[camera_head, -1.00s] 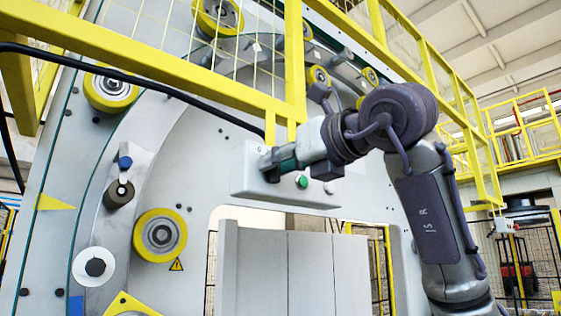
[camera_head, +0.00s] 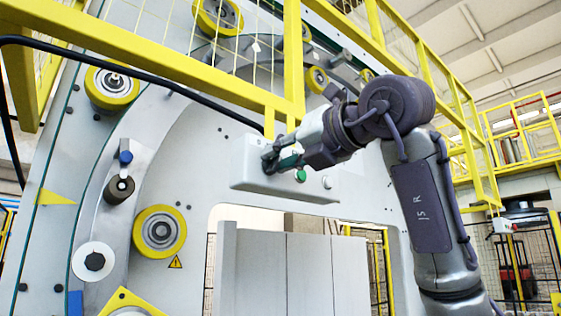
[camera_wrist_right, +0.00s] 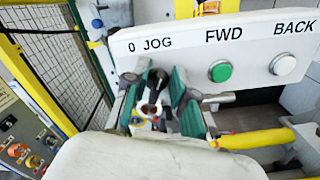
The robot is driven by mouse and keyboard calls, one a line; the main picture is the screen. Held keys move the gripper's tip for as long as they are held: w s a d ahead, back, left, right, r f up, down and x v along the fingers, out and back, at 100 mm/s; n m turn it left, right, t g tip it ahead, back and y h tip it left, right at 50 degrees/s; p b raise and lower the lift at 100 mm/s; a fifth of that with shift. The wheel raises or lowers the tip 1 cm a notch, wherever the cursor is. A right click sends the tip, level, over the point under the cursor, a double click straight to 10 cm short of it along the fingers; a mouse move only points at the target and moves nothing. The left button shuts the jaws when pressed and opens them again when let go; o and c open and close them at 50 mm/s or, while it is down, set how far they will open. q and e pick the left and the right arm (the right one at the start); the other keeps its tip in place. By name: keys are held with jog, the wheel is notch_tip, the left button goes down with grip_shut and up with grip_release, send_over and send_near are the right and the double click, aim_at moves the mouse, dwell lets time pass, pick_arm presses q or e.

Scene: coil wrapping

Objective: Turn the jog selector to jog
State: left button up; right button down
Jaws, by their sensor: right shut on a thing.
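The grey-white control box (camera_head: 245,178) is on the machine's front. In the right wrist view its panel (camera_wrist_right: 180,70) reads "0 JOG", "FWD" and "BACK". The black jog selector (camera_wrist_right: 156,80) is below the "0 JOG" label, between the fingers of my right gripper (camera_wrist_right: 152,98). In the head view my right gripper (camera_head: 270,158) is at the left part of the box, shut on the selector, which it hides there. The fingers cover part of the knob, so I cannot tell which mark it points to. My left gripper is not in view.
A green button (camera_wrist_right: 220,71) is under "FWD" and a white button (camera_wrist_right: 283,64) under "BACK", both to the right of the gripper. A yellow railing (camera_head: 190,84) runs just above the box. Yellow rollers (camera_head: 160,232) are on the machine at left.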

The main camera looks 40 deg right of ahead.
jog(key=shift+d+f+m+b, duration=0.2)
jog(key=shift+m+b, duration=0.65)
jog(key=shift+m, duration=1.3)
jog(key=shift+d+f+m+b, duration=0.15)
jog(key=shift+m+b, duration=0.7)
jog(key=shift+m, duration=1.35)
jog(key=shift+d+f+m+b, duration=0.2)
jog(key=shift+m+b, duration=0.65)
jog(key=shift+m, duration=1.3)
jog(key=shift+a, duration=0.2)
jog(key=c, duration=1.2)
grip_release()
jog(key=shift+f, duration=0.1)
jog(key=shift+c, duration=0.2)
